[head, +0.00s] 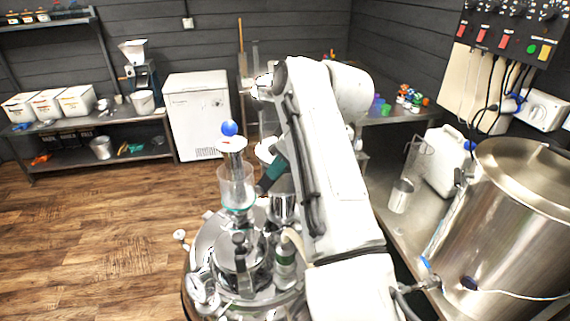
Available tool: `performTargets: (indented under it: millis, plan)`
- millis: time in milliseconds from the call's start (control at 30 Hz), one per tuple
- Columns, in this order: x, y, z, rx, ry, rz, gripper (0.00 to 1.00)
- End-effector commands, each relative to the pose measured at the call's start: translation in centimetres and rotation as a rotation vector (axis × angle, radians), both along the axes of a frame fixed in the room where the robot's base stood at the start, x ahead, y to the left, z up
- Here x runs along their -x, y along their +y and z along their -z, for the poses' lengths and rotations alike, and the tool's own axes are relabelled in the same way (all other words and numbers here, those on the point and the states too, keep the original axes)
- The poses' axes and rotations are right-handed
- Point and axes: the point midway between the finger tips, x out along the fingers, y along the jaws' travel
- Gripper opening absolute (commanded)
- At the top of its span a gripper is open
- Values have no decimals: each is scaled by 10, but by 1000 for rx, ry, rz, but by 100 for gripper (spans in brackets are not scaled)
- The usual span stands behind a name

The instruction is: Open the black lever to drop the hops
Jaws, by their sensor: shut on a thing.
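A clear hop cylinder (237,190) stands upright on top of a steel vessel (207,243), with a blue ball (229,128) above it. My white arm reaches up and folds down behind itself, hiding much of the far side of the vessel. My gripper (270,175) shows as a dark slanted piece just right of the cylinder, partly hidden by my arm. It is shut on what looks like the black lever (261,188), beside the lower part of the cylinder. The exact contact is too small to see. I cannot see any hops clearly.
A large steel kettle (510,220) and a white jug (447,158) stand on the right bench. Gauges and black fittings (241,250) crowd the vessel top. A white freezer (197,115) stands at the back. The wooden floor on the left is clear.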

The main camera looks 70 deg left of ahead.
Motion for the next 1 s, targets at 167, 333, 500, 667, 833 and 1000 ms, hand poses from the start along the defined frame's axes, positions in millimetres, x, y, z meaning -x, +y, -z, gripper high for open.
performTargets:
  millis: [167,333,500,667,833,1000]
  plan:
    - [2,3,-4,33,-27,-1,0]
    - [2,4,-4,49,-40,1,0]
    - [2,5,-4,55,-44,0,0]
    - [2,5,-3,55,-44,0,0]
    - [3,5,-3,55,-44,0,0]
    - [3,5,-3,55,-44,0,38]
